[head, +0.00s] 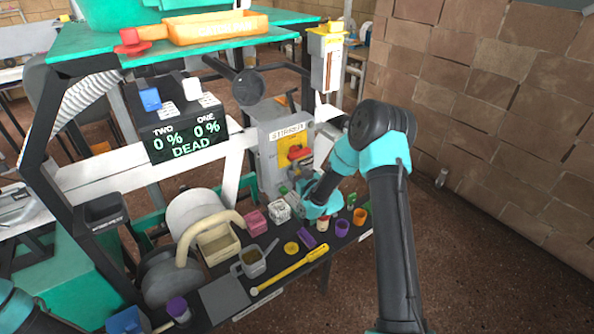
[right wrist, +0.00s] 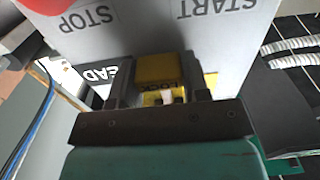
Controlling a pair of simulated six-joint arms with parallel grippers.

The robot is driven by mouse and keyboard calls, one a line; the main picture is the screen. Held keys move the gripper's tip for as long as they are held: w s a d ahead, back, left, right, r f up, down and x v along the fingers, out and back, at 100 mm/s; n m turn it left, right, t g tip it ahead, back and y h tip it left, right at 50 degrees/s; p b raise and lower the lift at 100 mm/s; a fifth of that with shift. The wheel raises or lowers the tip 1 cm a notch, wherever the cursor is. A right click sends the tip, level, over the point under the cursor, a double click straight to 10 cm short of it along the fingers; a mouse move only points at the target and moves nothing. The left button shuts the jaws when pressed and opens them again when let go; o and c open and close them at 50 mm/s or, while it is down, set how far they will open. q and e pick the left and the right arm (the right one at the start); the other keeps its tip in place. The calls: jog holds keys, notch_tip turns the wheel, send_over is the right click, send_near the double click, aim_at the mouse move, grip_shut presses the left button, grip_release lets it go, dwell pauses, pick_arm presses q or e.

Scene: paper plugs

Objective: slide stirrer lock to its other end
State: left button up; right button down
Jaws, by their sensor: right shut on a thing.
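The grey stirrer box (head: 272,160) stands at the back of the bench, with its name label, a yellow panel and a red button on the front. In the right wrist view its face (right wrist: 150,25) shows START and STOP labels upside down. The yellow stirrer lock (right wrist: 158,68) sits on that face above a yellow label with partly hidden dark lettering. My right gripper (right wrist: 160,85) is shut on the lock, one finger on each side. In the head view this gripper (head: 303,190) is low at the box front, and the lock is hidden. Only part of my left arm shows, bottom left.
Small coloured cups, a purple one (head: 342,228) and an orange one (head: 360,216), stand close to my right gripper. A yellow tool (head: 290,270) lies along the front. A display (head: 182,130) reading DEAD is left of the box. A brick wall (head: 490,120) rises at right.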

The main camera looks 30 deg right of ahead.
jog(key=shift+f, duration=0.5)
jog(key=shift+s, duration=0.1)
jog(key=c, duration=0.6)
grip_release()
jog(key=shift+r, duration=0.1)
jog(key=s+d, duration=0.1)
jog(key=s, duration=1.6)
jog(key=shift+d, duration=0.15)
jog(key=shift+s, duration=0.1)
